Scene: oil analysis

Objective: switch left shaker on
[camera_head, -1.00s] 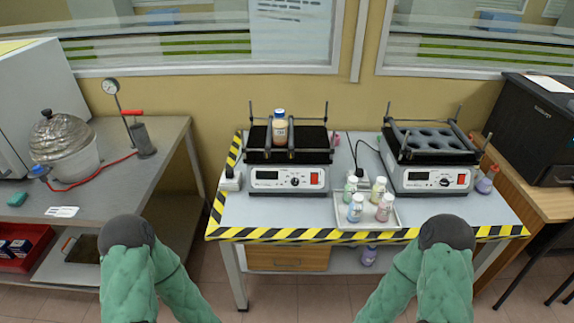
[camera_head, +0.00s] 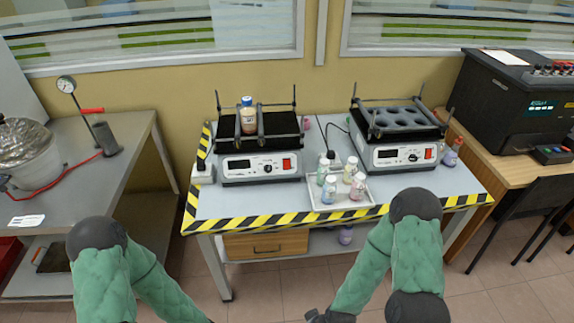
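The left shaker (camera_head: 259,141) stands on the striped bench. It has a black top with rods and holds one upright bottle (camera_head: 247,115) with a blue cap and tan contents. Its white front panel has a small dark display, a black knob (camera_head: 268,169) and a red switch (camera_head: 287,164); the switch position is too small to tell. My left arm comes down at lower left and its gripper is out of view. My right gripper (camera_head: 322,316) shows only as a dark bit at the bottom edge, well below and in front of the bench. Neither gripper is near the shaker.
A second shaker (camera_head: 402,155) with an empty holed rack stands on the right. A white tray (camera_head: 373,199) with several bottles sits between them at the front. A striped edge (camera_head: 290,219) borders the bench. A side table (camera_head: 75,195) stands left; a black machine (camera_head: 510,100) stands right.

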